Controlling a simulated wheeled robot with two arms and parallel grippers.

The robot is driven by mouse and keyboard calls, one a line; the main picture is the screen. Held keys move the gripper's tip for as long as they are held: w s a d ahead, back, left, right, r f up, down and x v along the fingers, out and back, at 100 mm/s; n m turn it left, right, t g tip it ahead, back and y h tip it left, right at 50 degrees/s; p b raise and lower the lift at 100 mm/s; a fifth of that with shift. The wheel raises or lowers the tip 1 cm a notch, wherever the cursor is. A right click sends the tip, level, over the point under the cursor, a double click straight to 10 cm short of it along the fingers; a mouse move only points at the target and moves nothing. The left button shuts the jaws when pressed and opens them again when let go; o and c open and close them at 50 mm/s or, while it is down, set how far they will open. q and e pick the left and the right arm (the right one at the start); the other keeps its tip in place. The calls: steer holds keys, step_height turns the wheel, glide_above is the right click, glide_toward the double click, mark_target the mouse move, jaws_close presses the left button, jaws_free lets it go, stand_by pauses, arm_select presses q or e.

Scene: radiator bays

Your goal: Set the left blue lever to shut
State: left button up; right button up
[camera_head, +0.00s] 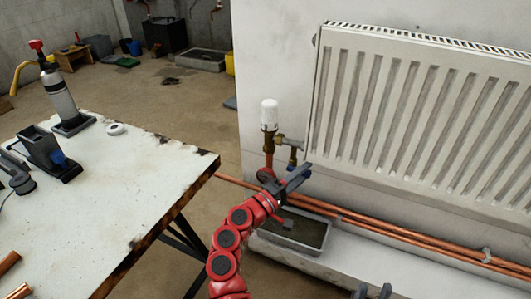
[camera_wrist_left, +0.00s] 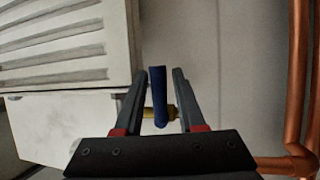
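The blue lever (camera_wrist_left: 158,96) stands between the two fingers of my left gripper (camera_wrist_left: 164,75) in the left wrist view, with a visible gap on both sides. It hangs from a brass valve (camera_head: 290,142) beside the radiator in the head view, where the lever (camera_head: 293,159) is small and dark. My left gripper (camera_head: 304,173) is open just below the valve. Only the fingertips of my right gripper (camera_head: 373,290) show at the bottom edge, apart and with nothing visible between them.
A white radiator (camera_head: 420,120) hangs on the wall to the right. A white-capped valve (camera_head: 269,115) tops a copper riser. Copper pipes (camera_head: 400,240) run along the wall above a grey tray (camera_head: 292,232). A worktable (camera_head: 110,190) with a bottle (camera_head: 60,95) stands to the left.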

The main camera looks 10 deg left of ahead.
arm_select(q)
steer(key=shift+r, duration=0.2)
steer(key=m+p, duration=0.1)
steer(key=m+g+p, duration=0.1)
steer(key=m, duration=0.1)
steer(key=shift+f+g, duration=0.3)
steer(key=shift+f, duration=0.05)
steer(key=m, duration=0.1)
steer(key=f+m+y+p, duration=0.1)
steer(key=m+g+p, duration=0.1)
steer(key=shift+a+f+m+y, duration=0.2)
steer(key=shift+a+m+y, duration=0.05)
steer(key=shift+m+y, duration=0.15)
steer(key=s+a+r+m+y+p, duration=0.2)
steer(key=s+a+m+p, duration=0.1)
steer(key=s+a, duration=0.3)
steer(key=s+a+r+m+y+p, duration=0.2)
steer(key=s+a+r+m+p, duration=0.1)
steer(key=s+a, duration=0.3)
steer(key=w+a+r+n+t+y+p, duration=0.2)
steer(key=a+r+n+t+y+p, duration=0.2)
steer(key=a+r, duration=0.2)
steer(key=w+a+r+n+t+y+p, duration=0.3)
steer(key=a+r+n+t+y+p, duration=0.1)
steer(key=a+r, duration=0.3)
steer(key=shift+w+a+r+n+t+y, duration=0.3)
steer(key=shift+a+n+t+y, duration=0.25)
steer(key=shift+a, duration=0.25)
